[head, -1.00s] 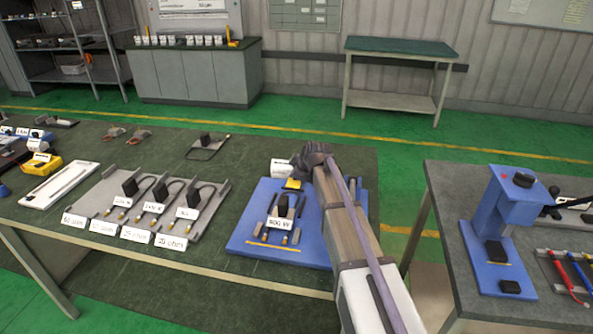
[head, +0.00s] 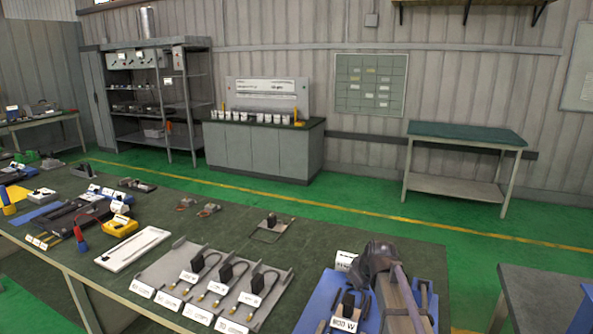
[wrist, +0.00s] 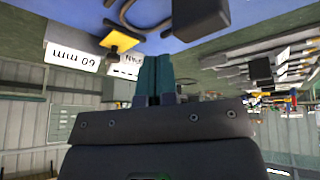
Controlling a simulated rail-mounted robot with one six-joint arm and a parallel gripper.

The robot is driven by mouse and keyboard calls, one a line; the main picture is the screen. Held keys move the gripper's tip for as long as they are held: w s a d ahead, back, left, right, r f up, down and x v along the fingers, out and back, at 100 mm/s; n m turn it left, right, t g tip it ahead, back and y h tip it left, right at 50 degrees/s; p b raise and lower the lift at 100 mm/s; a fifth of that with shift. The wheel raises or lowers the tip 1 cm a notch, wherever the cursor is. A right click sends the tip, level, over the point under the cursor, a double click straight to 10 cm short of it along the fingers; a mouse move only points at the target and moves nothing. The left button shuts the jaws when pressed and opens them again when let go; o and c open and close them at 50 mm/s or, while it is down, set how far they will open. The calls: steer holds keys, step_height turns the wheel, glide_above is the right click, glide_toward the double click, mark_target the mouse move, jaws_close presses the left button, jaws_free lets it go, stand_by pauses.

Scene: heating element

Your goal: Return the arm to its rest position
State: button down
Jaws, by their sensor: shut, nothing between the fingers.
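My arm comes in at the lower right of the head view, and its dark wrist (head: 376,262) is over the back part of the blue board (head: 318,302). The fingers are hidden there. In the wrist view, which looks upside down, my gripper (wrist: 152,62) shows two teal fingers together with nothing between them. A dark block (wrist: 200,16) and a yellow piece (wrist: 119,40) show beyond the fingers; I cannot tell their exact distance. In the head view, a black block with a white wattage label (head: 343,325) stands on the blue board.
A grey tray (head: 160,268) with several black corded blocks lies left of the blue board. A white box label (head: 345,260) stands at the board's back edge. A yellow meter (head: 121,226) is farther left.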

steer(key=s+m, duration=0.1)
steer(key=s, duration=0.2)
steer(key=s+f+m+g, duration=0.1)
steer(key=s, duration=0.2)
steer(key=s+a+m+g, duration=0.1)
steer(key=s, duration=0.2)
steer(key=shift+s+a+f+h, duration=0.1)
steer(key=shift+s+f+h, duration=0.1)
steer(key=shift+s+h, duration=0.15)
steer(key=s+a+m+g+h, duration=0.1)
steer(key=s+m+g, duration=0.1)
steer(key=s, duration=1.3)
steer(key=shift+f+m+g, duration=0.25)
steer(key=shift+m+g, duration=0.15)
steer(key=shift+m, duration=0.3)
